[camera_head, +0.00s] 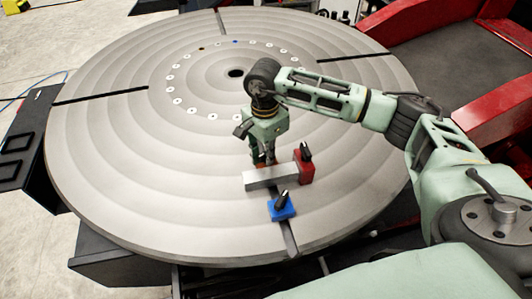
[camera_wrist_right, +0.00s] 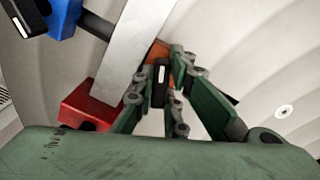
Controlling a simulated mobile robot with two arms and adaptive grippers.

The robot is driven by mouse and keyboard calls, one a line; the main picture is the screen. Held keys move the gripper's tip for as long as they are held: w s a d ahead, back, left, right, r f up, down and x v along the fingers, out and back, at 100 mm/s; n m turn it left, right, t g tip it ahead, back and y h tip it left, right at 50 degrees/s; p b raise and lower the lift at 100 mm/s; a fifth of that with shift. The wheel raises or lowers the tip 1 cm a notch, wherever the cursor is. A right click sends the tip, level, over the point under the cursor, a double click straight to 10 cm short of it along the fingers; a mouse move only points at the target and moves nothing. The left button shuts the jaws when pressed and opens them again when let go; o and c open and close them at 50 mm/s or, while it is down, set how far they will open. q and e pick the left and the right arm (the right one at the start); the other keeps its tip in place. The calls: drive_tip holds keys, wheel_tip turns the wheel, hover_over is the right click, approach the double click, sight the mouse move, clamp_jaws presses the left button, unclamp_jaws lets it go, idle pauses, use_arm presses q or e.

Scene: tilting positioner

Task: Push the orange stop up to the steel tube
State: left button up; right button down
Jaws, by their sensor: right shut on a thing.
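The steel tube (camera_head: 268,178), a grey square bar, lies on the round grooved table near its front; it also shows in the right wrist view (camera_wrist_right: 132,50). The orange stop (camera_wrist_right: 158,52) is at the tube's far side, mostly hidden by my gripper in the head view. I cannot tell whether it touches the tube. My right gripper (camera_head: 263,160) points down behind the tube, its fingers shut on the black handle of the orange stop (camera_wrist_right: 161,72). My left gripper is not in view.
A red stop (camera_head: 306,170) with a black handle stands at the tube's right end. A blue stop (camera_head: 282,209) sits in front of the tube by a dark radial slot (camera_head: 291,240). A ring of small discs surrounds the centre hole. The table's left side is clear.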

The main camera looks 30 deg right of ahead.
drive_tip(key=shift+s+a+f, duration=0.1)
drive_tip(key=shift+s+f, duration=0.05)
drive_tip(key=shift+s, duration=0.2)
drive_tip(key=c, duration=1.7)
unclamp_jaws()
drive_tip(key=shift+s, duration=0.1)
drive_tip(key=shift+o, duration=0.7)
drive_tip(key=o, duration=0.4)
drive_tip(key=shift+o, duration=0.2)
drive_tip(key=shift+r, duration=0.25)
drive_tip(key=shift+w+r+p, duration=0.2)
drive_tip(key=shift+r+p, duration=1.35)
drive_tip(key=shift+r, duration=1.9)
